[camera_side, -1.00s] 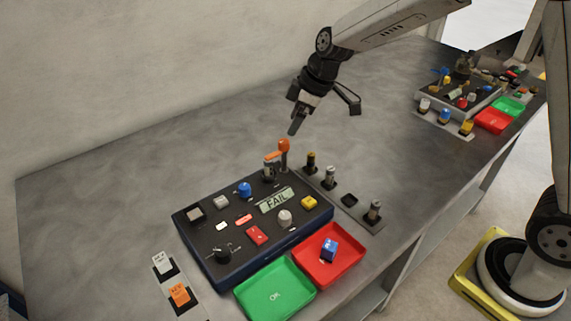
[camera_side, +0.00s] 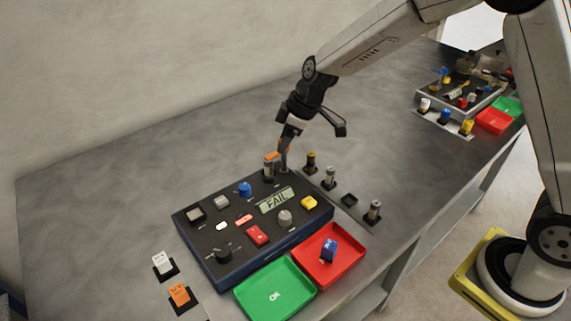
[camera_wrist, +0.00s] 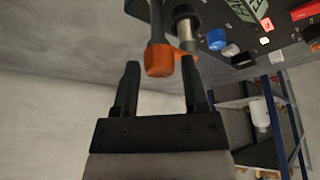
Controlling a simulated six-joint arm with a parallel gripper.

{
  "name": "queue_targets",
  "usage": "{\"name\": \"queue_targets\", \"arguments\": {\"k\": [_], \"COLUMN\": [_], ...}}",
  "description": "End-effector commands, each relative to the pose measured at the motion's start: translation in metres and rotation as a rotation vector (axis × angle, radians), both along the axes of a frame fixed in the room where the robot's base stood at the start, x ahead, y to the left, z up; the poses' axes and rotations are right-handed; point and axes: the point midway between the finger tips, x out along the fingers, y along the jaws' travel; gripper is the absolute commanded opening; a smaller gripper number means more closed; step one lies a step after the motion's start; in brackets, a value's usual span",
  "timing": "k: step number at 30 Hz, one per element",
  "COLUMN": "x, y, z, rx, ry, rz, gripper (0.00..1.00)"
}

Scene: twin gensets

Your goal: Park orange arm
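The orange arm (camera_side: 271,156) is at the far corner of the dark console (camera_side: 228,262), beside its grey post. In the wrist view its rounded orange end (camera_wrist: 158,64) lies between my fingertips, and an orange link runs right to a metal post (camera_wrist: 187,40). My gripper (camera_side: 284,149) is over that corner and hides part of the arm in the side view. In the wrist view my gripper (camera_wrist: 161,66) is open, with one finger on each side of the orange end and gaps visible. The console display (camera_side: 277,200) reads FAIL.
A holder strip with several upright cylinders (camera_side: 329,176) stands right of the console. A second console (camera_side: 455,100) is at the far right. The table behind the console is clear.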

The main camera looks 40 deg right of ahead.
Motion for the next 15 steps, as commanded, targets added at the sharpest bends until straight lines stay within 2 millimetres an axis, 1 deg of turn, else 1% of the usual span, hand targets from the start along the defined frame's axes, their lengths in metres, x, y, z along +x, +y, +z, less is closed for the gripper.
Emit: {"name": "queue_targets", "arguments": {"k": [1, 2, 3, 4, 5, 15], "x": [0.0, 0.0, 0.0, -0.0001, -0.0001, -0.0002], "y": [0.0, 0.0, 0.0, -0.0001, -0.0001, -0.0001], "z": [0.0001, 0.0001, 0.0001, 0.0002, 0.0002, 0.0002], "rx": [0.0, 0.0, 0.0, 0.0, 0.0, 0.0], "ry": [0.0, 0.0, 0.0, 0.0, 0.0, 0.0], "rz": [0.0, 0.0, 0.0, 0.0, 0.0, -0.015], "gripper": [0.37, 0.27, 0.15, 0.05, 0.0, 0.0]}}
